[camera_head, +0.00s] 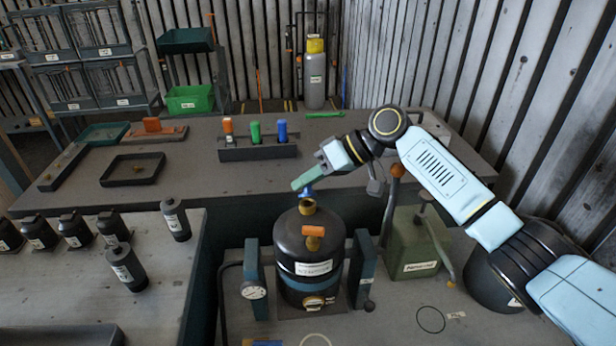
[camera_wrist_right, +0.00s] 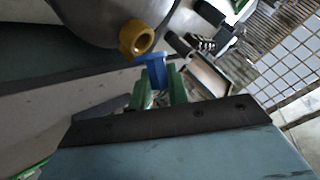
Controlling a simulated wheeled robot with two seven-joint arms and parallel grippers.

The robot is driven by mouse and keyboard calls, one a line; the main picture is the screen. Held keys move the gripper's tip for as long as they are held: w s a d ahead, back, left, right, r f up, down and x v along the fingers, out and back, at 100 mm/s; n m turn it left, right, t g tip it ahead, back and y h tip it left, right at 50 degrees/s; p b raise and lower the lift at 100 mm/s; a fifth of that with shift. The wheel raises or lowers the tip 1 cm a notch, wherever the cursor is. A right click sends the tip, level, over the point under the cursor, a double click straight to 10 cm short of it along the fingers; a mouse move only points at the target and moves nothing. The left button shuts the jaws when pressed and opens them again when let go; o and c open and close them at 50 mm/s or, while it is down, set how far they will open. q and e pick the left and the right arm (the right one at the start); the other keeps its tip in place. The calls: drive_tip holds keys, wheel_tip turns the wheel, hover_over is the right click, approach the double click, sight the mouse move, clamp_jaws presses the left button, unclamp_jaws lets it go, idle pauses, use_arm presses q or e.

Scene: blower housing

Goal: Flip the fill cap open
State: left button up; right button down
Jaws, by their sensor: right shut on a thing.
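The black tank (camera_head: 310,245) stands upright in a holder on the lower bench, with a yellow filler neck (camera_head: 308,207) on top. The neck also shows in the right wrist view (camera_wrist_right: 137,37). A small blue piece, apparently the fill cap (camera_wrist_right: 154,72), is beside the neck; in the head view it shows just above it (camera_head: 306,193). My right gripper (camera_head: 304,187) is over the tank with its green fingers (camera_wrist_right: 158,88) shut on the blue cap. I cannot tell whether cap and neck touch. My left gripper is not in view.
An orange piece (camera_head: 313,231) sits on the tank's front. A pressure gauge (camera_head: 254,291) is at its left, and a green box (camera_head: 418,245) with an orange-knobbed lever is at its right. Several dark cylinders stand on the left bench.

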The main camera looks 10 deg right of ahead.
drive_tip(key=shift+w+r+m+g+p, duration=0.2)
drive_tip(key=shift+w+m+g+p, duration=0.15)
drive_tip(key=shift+g+p, duration=0.2)
drive_tip(key=shift+w+f+m+g, duration=0.15)
drive_tip(key=shift+w+m+g, duration=0.1)
drive_tip(key=shift+g, duration=0.1)
drive_tip(key=shift+w+f+m+g+b, duration=0.2)
drive_tip(key=shift+m+g+b, duration=0.1)
drive_tip(key=shift+g+b, duration=0.1)
drive_tip(key=shift+w+m+g+b, duration=0.15)
drive_tip(key=shift+m+g+b, duration=0.15)
drive_tip(key=shift+g+b, duration=0.15)
drive_tip(key=c, duration=1.3)
unclamp_jaws()
drive_tip(key=shift+c, duration=0.2)
drive_tip(key=b+v, duration=0.1)
drive_tip(key=v, duration=1.1)
drive_tip(key=shift+b, duration=0.35)
